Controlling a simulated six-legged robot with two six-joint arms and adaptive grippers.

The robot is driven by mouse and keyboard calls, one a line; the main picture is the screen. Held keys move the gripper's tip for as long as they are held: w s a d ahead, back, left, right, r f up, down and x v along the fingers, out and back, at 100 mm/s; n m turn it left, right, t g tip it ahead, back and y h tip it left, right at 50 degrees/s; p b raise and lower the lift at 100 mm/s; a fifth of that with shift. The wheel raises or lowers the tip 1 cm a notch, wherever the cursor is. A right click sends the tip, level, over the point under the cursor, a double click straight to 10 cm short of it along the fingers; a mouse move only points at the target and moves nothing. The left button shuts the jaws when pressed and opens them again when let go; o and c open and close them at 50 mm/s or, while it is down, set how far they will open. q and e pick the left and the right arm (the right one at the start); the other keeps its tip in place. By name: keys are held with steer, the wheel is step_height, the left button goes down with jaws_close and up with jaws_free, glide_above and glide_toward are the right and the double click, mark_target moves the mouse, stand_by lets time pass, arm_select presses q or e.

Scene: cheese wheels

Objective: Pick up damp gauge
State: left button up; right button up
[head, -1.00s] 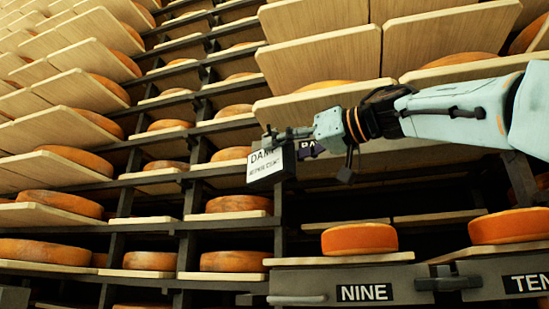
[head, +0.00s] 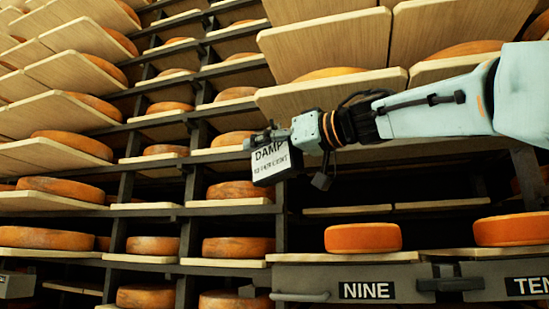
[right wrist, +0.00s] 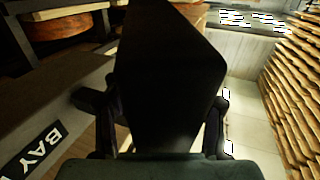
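The damp gauge (head: 272,164) is a small dark box with a white front lettered "DAMP" and a smaller, hard-to-read line. My right gripper (head: 272,138) is shut on it and holds it up in the air in front of the cheese shelves. In the right wrist view the gauge (right wrist: 170,80) is a large dark block between the two fingers of my right gripper (right wrist: 165,110), and it fills the middle of the picture. My left gripper is not in view.
Shelves of cheese wheels on wooden boards (head: 320,45) fill the background. Orange wheels (head: 362,238) sit on boards above a grey rail with a "NINE" label (head: 366,290). The right wrist view shows a "BAY" sign (right wrist: 35,150) and pale floor (right wrist: 250,130).

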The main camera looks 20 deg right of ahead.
steer(key=shift+d, duration=0.35)
steer(key=c, duration=0.4)
steer(key=shift+a, duration=0.25)
steer(key=c, duration=0.6)
steer(key=shift+d, duration=0.15)
jaws_close()
steer(key=shift+r, duration=0.1)
